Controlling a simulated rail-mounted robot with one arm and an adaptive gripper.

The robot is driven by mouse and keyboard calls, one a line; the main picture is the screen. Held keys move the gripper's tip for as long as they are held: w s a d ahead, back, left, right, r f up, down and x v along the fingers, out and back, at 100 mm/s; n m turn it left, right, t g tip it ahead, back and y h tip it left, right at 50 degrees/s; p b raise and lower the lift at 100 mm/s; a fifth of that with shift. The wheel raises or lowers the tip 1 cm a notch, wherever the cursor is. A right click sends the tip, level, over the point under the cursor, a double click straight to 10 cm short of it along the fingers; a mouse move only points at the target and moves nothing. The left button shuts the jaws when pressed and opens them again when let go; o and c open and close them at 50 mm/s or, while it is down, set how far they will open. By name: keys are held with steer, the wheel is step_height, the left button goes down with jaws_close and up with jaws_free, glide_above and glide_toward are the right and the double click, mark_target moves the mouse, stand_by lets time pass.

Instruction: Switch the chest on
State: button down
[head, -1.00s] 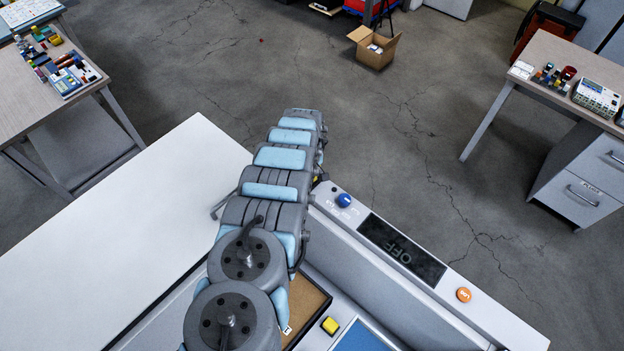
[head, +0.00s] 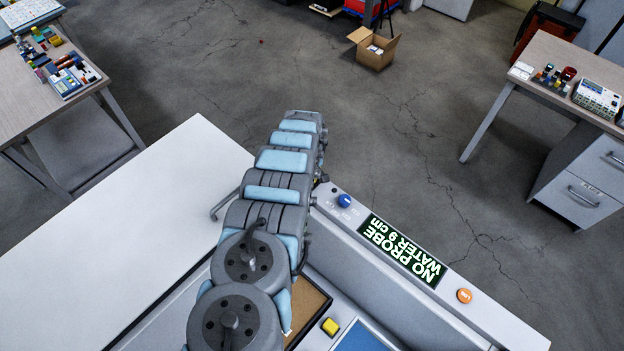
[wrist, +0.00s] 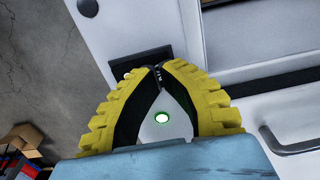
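The chest (head: 490,318) is a pale grey box at the lower right of the head view. Its display (head: 402,250) is lit and reads "NO PROBE WATER 9 cm". In the wrist view, the chest's white outer wall (wrist: 125,22) carries a dark switch plate (wrist: 140,62). My gripper (wrist: 160,70) has its yellow-backed fingertips together at the plate's lower edge, with nothing seen between them. I cannot tell whether they touch it. A round green light (wrist: 162,117) glows between the fingers. In the head view my arm hides most of the gripper and the switch.
A blue knob (head: 344,201) and an orange button (head: 464,295) flank the display. A yellow block (head: 330,326) and a brown board (head: 308,312) lie inside the chest. A white worktop (head: 110,245) is on the left. A cardboard box (head: 374,50) stands on open floor.

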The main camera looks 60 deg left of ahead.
steer(key=shift+r+p, duration=2.1)
steer(key=shift+r, duration=1.2)
